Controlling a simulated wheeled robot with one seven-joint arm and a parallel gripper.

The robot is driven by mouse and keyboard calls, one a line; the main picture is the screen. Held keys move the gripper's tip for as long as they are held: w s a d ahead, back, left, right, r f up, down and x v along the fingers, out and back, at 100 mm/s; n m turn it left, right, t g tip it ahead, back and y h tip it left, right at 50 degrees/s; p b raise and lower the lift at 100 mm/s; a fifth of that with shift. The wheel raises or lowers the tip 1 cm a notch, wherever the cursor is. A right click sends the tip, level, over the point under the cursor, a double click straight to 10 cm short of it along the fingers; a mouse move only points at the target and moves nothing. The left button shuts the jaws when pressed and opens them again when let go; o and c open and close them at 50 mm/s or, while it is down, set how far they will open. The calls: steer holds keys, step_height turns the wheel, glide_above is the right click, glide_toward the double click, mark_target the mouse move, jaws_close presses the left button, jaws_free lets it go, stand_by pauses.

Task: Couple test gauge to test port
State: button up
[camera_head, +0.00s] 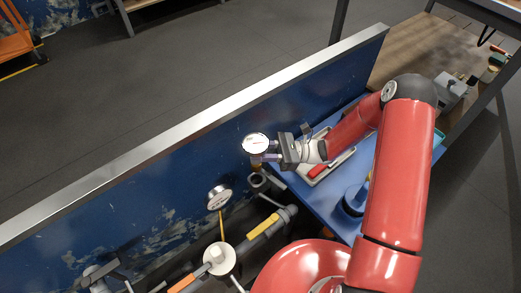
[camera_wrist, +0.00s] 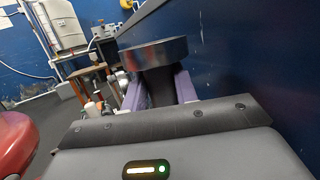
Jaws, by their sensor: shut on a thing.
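The test gauge (camera_head: 256,143), round with a white dial, is held upright in my gripper (camera_head: 268,157) beside the blue wall. In the wrist view the gauge (camera_wrist: 153,52) shows edge-on as a dark metal disc, with its stem between the purple fingers of my gripper (camera_wrist: 160,92). A grey upright pipe end (camera_head: 259,181) stands just below the gauge in the head view; it may be the test port, but I cannot tell for sure. The bottom of the gauge's stem is hard to make out, and I cannot tell whether it touches the pipe.
Another dial gauge (camera_head: 219,197) sits lower left near grey pipework with a yellow-banded pipe (camera_head: 263,226). The blue wall (camera_head: 150,190) with its metal top edge runs close behind. A blue bench (camera_head: 318,203) with a tray (camera_head: 333,170) lies to the right.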

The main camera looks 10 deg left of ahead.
steer(key=shift+f+b, duration=1.95)
steer(key=shift+f, duration=0.8)
steer(key=shift+d+f+b, duration=0.1)
steer(key=shift+f+b, duration=0.95)
steer(key=shift+f, duration=0.85)
stand_by(1.8)
steer(key=shift+r+p, duration=0.25)
steer(key=shift+p, duration=0.05)
stand_by(1.3)
